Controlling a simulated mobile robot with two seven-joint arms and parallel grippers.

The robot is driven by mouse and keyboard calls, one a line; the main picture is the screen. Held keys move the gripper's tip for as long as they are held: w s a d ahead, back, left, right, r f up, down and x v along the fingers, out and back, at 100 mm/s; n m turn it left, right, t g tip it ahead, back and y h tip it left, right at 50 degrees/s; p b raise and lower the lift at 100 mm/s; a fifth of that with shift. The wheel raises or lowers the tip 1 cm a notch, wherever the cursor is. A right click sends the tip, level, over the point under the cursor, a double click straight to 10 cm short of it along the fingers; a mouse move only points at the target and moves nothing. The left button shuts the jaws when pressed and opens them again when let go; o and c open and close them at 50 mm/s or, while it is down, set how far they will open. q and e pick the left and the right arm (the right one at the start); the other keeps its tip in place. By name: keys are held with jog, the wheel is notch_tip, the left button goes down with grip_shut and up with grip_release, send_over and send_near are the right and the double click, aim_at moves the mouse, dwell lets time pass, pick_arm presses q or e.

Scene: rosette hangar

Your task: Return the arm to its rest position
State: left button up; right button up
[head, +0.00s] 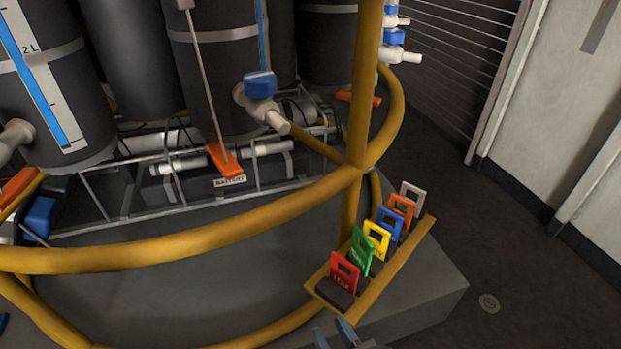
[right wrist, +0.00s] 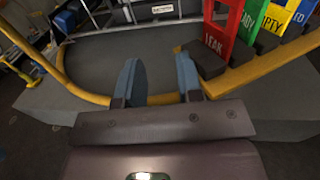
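My right gripper (head: 333,334) shows at the bottom edge of the head view, just below the near end of a yellow tag rack (head: 395,272). In the right wrist view its two blue-grey fingers (right wrist: 159,76) stand apart with nothing between them. The right finger appears close to the rack's end and a dark block (right wrist: 207,62) there; I cannot tell whether they touch. Most of my right arm is outside the head view. I cannot make out my left gripper in either view.
The rack holds several coloured tags, with a red LEAK tag (head: 344,272) nearest. A yellow rail (head: 200,246) curves around dark tanks (head: 215,80) with blue-handled valves (head: 260,85) and an orange tag (head: 224,160). Dark floor (head: 520,270) lies open at right, before a pale wall (head: 567,100).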

jog(key=s+d+f+n+g, duration=0.1)
jog(key=d+f+n+g, duration=0.3)
jog(key=d, duration=0.6)
jog(key=s+d+f+n+g, duration=0.1)
jog(key=d+f+n, duration=0.2)
jog(key=d+n, duration=0.5)
jog(key=s+d+n+g+h, duration=0.25)
jog(key=s+d+n, duration=0.55)
jog(key=n, duration=0.7)
jog(key=s+d+n+g+h, duration=0.1)
jog(key=s+d+n+h, duration=0.2)
jog(key=s+d+n, duration=0.9)
jog(key=w+a+f+m+t+h, duration=0.1)
jog(key=a+m, duration=0.2)
jog(key=a, duration=0.5)
jog(key=w+a+m+t+h, duration=0.1)
jog(key=w+a+m, duration=0.1)
jog(key=a, duration=0.6)
pick_arm(q)
notch_tip(320, 180, up, 10)
jog(key=a+n+t+p, duration=0.1)
jog(key=p, duration=1.3)
jog(key=shift+s+a+n, duration=0.3)
jog(key=shift+s, duration=0.05)
pick_arm(e)
notch_tip(320, 180, up, 10)
jog(key=m+t, duration=0.1)
jog(key=m, duration=0.1)
jog(key=shift+s+d, duration=0.25)
jog(key=shift+d, duration=0.2)
